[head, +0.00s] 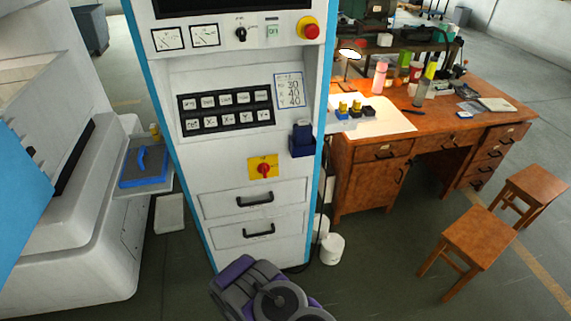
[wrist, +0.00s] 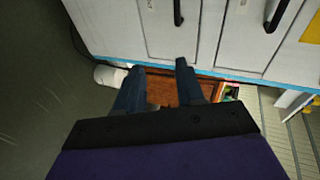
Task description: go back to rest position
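My gripper (wrist: 158,78) shows in the wrist view with two dark blue fingers spread apart and nothing between them. It faces the lower drawer front of the white control cabinet (wrist: 205,35). In the head view the cabinet (head: 225,165) stands straight ahead, and my purple and grey arm (head: 265,290) is low in front of it. The arm looks folded near my body. The fingers cannot be made out in the head view.
The cabinet has a red emergency button (head: 309,28) and a red rotary switch (head: 264,170). A wooden desk (head: 365,185) stands right, with two stools (head: 478,238) before it. A white bucket (head: 332,249) is beside the cabinet. A white machine (head: 75,245) stands left. Floor is open front right.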

